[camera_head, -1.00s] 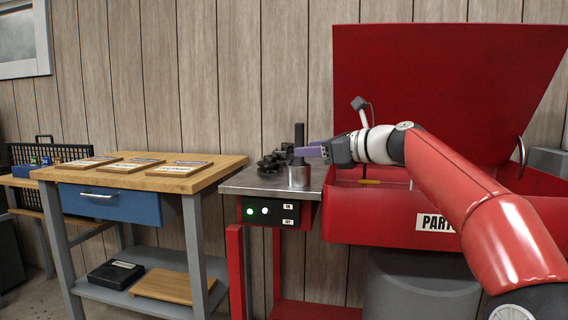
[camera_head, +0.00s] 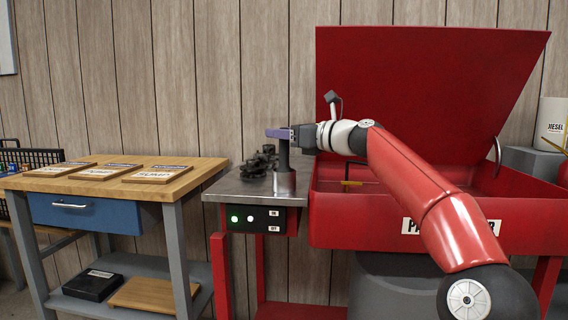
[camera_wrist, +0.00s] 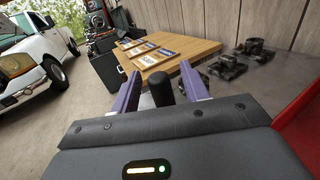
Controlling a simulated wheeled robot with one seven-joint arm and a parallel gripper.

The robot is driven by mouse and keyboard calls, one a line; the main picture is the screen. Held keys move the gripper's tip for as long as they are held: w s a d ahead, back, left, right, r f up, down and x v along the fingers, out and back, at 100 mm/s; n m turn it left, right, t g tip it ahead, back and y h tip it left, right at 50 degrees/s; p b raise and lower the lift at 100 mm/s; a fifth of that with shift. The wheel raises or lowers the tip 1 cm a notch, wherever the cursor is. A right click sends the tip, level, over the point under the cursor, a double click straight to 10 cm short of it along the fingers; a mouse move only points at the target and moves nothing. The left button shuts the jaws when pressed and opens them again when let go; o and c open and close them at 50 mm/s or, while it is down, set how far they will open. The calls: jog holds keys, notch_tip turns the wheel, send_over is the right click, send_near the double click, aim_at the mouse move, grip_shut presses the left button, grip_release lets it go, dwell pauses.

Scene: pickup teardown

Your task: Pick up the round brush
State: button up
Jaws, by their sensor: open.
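A dark upright handle (camera_head: 284,158) on a wider round metal base (camera_head: 285,183), seemingly the round brush, stands on the metal side table left of the red parts washer. My gripper (camera_head: 279,133) is at the top of the handle, with its purple fingers level and pointing left. In the wrist view my gripper (camera_wrist: 160,92) is open, and the black handle (camera_wrist: 160,88) stands between the fingers with a gap on each side. The base is hidden in that view.
Dark metal parts (camera_head: 260,162) lie on the metal side table (camera_head: 232,189), close left of the handle. The red parts washer (camera_head: 400,218) with its raised lid is on the right. A wooden bench (camera_head: 185,178) with several flat signs stands on the left.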

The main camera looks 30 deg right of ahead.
grip_shut()
